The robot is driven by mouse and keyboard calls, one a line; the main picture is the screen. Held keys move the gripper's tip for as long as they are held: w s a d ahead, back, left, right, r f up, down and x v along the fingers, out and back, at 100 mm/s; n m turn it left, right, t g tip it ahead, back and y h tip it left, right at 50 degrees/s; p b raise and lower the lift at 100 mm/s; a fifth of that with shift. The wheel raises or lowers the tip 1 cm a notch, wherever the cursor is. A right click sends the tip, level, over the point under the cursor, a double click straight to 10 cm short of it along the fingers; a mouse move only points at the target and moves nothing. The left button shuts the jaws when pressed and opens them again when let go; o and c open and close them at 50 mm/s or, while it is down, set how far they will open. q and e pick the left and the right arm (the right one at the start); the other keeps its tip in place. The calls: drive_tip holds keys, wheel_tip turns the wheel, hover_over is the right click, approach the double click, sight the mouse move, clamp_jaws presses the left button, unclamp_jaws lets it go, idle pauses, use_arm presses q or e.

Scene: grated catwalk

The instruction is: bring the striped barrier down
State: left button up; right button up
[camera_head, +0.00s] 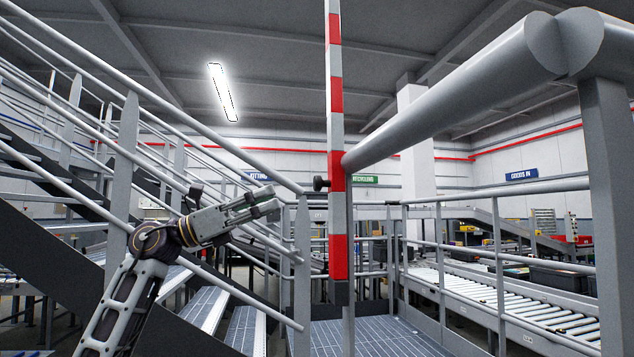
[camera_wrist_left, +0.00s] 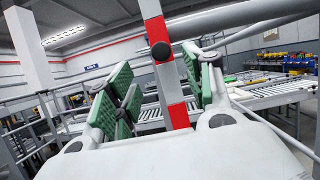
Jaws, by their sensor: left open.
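The striped barrier (camera_head: 337,150) is a red and white bar standing upright in the middle of the head view, its top out of frame. A dark round knob (camera_head: 320,184) sticks out from its left side. My left gripper (camera_head: 272,199) is open and empty, to the left of the bar and a little below the knob, apart from it in the picture. In the left wrist view, the bar (camera_wrist_left: 176,115) and the knob (camera_wrist_left: 161,51) show between the green finger pads of the open gripper (camera_wrist_left: 165,85). My right gripper is not in view.
A thick grey rail (camera_head: 450,90) runs from beside the bar to a post (camera_head: 611,190) at the right. Stairs with handrails (camera_head: 130,130) fill the left. A grated floor (camera_head: 370,338) lies below the bar. A roller conveyor (camera_head: 500,302) is beyond the right railing.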

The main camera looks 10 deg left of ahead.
sight(317, 182)
use_arm(q)
drive_tip(key=p+x, duration=0.2)
drive_tip(key=x, duration=1)
drive_tip(key=shift+d+f, duration=0.1)
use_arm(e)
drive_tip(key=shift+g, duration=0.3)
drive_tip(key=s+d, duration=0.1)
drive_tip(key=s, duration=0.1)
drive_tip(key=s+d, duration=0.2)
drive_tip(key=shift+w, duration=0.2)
